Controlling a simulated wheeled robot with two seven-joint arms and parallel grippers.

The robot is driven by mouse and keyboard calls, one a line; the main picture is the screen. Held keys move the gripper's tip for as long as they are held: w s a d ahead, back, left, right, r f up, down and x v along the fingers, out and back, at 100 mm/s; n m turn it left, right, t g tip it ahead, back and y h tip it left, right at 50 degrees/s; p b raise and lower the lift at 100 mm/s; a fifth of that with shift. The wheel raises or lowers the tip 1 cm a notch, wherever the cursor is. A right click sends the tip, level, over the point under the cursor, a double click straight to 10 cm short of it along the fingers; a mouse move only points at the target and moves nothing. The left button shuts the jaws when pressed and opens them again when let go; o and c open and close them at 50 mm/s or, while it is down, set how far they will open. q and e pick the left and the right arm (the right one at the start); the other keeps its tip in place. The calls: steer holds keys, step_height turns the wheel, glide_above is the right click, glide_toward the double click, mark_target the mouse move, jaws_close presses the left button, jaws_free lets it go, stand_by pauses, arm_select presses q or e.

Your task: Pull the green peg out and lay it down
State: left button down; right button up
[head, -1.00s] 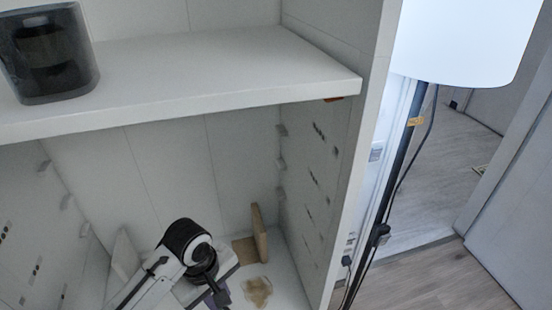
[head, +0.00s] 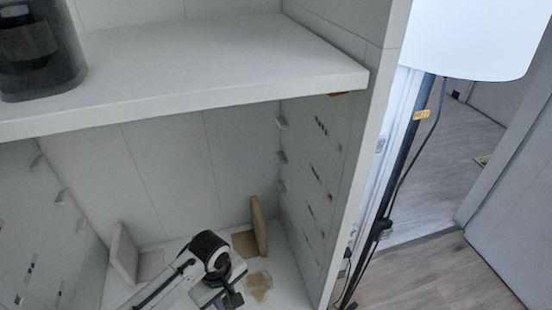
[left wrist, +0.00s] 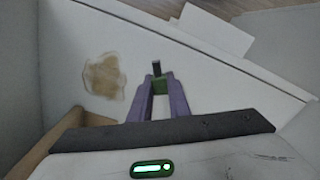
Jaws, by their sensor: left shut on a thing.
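My left gripper (head: 234,301) reaches into the lower compartment of the white shelf desk, at the bottom of the head view. In the left wrist view its two purple fingers (left wrist: 161,96) are shut on the green peg (left wrist: 162,87). Only a short green part of the peg shows between the fingertips, with a dark narrow piece (left wrist: 156,68) just beyond it. I cannot tell whether the peg touches the surface below. No hole or holder for the peg can be made out. My right gripper is not in view.
A brown stain (head: 258,286) marks the compartment floor beside my left gripper. Bookend-like pieces stand behind: a wooden one (head: 259,226) and a pale one (head: 124,252). The upper shelf (head: 200,82) overhangs, with a dark container (head: 40,50) on it. A lamp (head: 470,40) stands outside right.

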arm_select(q)
steer(key=shift+f, duration=0.2)
steer(key=c, duration=1.6)
jaws_free()
steer(key=shift+r, duration=0.1)
step_height(320, 180, up, 10)
steer(key=shift+r, duration=0.1)
